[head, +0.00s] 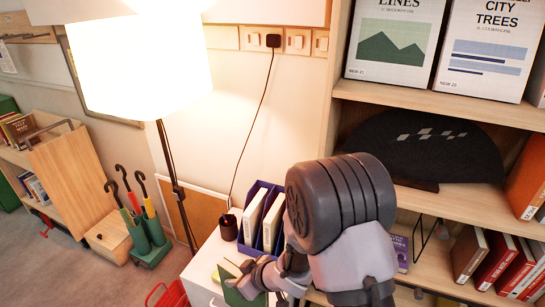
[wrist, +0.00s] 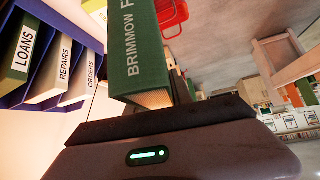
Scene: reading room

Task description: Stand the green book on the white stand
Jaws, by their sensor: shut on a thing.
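The green book (wrist: 137,45) is held in my gripper (wrist: 150,100), its lettered spine reading "BRIMMOW F" and its pale page edges towards the wrist camera. In the head view the green book (head: 238,284) shows in part at the bottom, in front of my gripper (head: 258,282). My arm hides much of that area. A white-topped unit (head: 203,268) is below and beside the book. I cannot tell whether this is the white stand; no separate stand is clear. Contact between book and white top cannot be told.
A blue file holder (head: 249,205) with white binders stands on the white top, close to the book; its labelled files (wrist: 48,85) fill the wrist view's left. A dark cup (head: 228,227) and lamp (head: 172,190) are nearby. A red basket (head: 167,294) is lower left; shelves (head: 440,105) are right.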

